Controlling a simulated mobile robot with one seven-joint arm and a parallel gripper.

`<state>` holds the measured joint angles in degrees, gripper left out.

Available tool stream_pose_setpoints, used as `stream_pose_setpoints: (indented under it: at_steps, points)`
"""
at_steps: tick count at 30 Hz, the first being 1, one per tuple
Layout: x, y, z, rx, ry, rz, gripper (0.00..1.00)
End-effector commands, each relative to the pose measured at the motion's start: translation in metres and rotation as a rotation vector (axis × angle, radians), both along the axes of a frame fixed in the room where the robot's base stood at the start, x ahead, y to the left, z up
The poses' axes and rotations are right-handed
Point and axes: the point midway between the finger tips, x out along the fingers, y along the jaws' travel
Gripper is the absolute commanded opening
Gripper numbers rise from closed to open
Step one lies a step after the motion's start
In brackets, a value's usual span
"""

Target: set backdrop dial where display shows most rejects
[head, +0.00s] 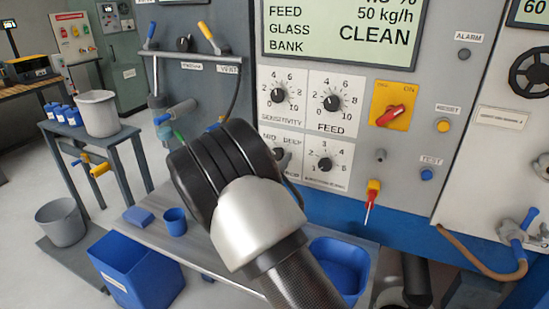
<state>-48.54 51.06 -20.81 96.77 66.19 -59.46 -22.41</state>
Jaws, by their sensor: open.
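The display (340,30) reads FEED 50 kg/h and GLASS BANK CLEAN. A line ending in % is cut off by the top edge, and no reject figure is readable. Below it are four dials. SENSITIVITY (278,96) and FEED (332,103) form the upper row. The lower right dial (325,164) has a numbered scale and a label too small to read. The lower left dial (281,155) has a word scale, partly hidden behind my arm. I cannot read which is the backdrop dial. My gripper's fingers are not visible; my wrist blocks the area left of the dials.
Right of the dials are a red switch on a yellow plate (392,116), a yellow RESET button (443,126) and a blue TEST button (427,174). A red-and-yellow handle (372,196) hangs below. A bench (155,240) holds a blue cup (175,221) and a blue tray (340,270).

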Motion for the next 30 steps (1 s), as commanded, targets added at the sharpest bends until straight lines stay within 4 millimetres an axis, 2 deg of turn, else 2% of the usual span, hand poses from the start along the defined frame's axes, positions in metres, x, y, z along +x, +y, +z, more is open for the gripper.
stream_pose_setpoints:
  at_steps: [5,8,21,25,30]
  points:
    - [-0.011,0.006,-0.001,0.001,0.002,0.003,0.51]
    - [-0.028,0.011,0.0,0.001,0.002,0.003,0.51]
    - [-0.127,0.048,0.0,0.001,0.001,0.004,0.51]
    - [-0.147,0.054,0.0,0.001,0.0,0.003,0.51]
    - [-0.161,0.058,0.0,0.0,0.0,0.0,0.51]
